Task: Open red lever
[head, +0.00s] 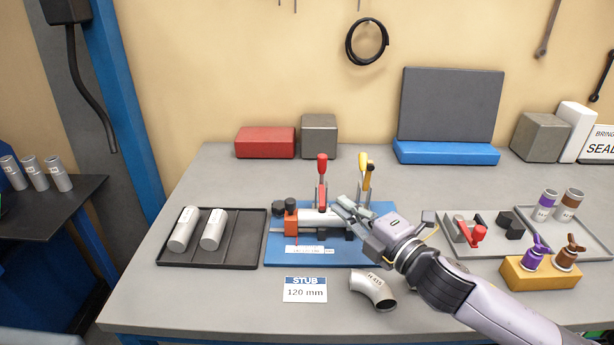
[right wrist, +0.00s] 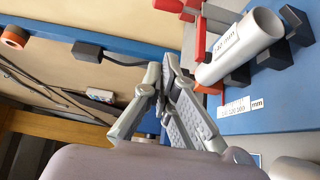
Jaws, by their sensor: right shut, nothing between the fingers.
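The red lever (head: 322,170) stands upright on the clamp fixture with its blue base plate (head: 300,254). In the right wrist view the red lever (right wrist: 200,32) is at the top, beside a silver tube (right wrist: 242,46). The tube (head: 315,217) lies across the fixture in front of the lever. A yellow lever (head: 366,175) stands to the right. My right gripper (head: 345,207) is shut and empty, right of the red lever and over the fixture's right part. Its fingers (right wrist: 166,78) appear apart from the lever. My left gripper is not in view.
A dark tray (head: 255,253) with two silver tubes is at the left. A grey tray (head: 490,238) and a yellow block (head: 540,276) with purple and brown parts stand at the right.

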